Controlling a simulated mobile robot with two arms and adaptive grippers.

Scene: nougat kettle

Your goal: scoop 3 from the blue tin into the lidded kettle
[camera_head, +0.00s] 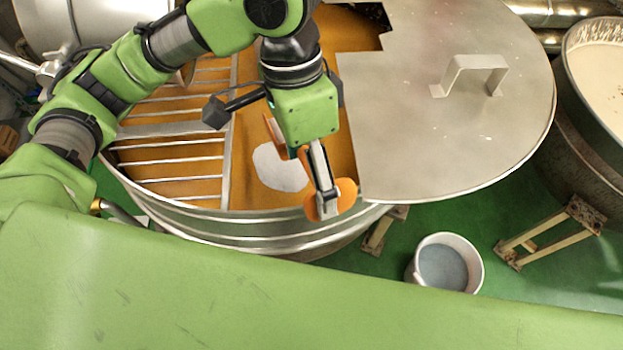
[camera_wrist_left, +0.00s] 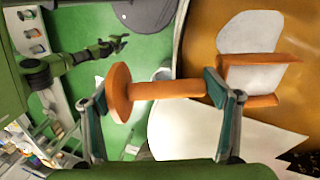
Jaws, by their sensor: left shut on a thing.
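The large lidded kettle (camera_head: 300,234) holds an orange-brown mass with a white patch (camera_head: 280,168) on it; its metal lid (camera_head: 430,140) covers the right side. My left gripper (camera_head: 325,190) is over the kettle's near opening, shut on the handle of an orange scoop (camera_wrist_left: 165,90). The scoop's head, at right in the left wrist view, is over the mass beside the white patch and looks pale inside. A pale round tin (camera_head: 472,262) with grey-blue inside stands on the floor right of the kettle; no other tin shows. My right gripper (camera_wrist_left: 115,43) is empty, its fingers apart.
A metal grille (camera_head: 180,152) covers the kettle's left part. The lid has a raised handle (camera_head: 470,70). Another vat (camera_head: 590,130) with pale contents stands at right. A small stand (camera_head: 550,232) is on the green floor, near the tin.

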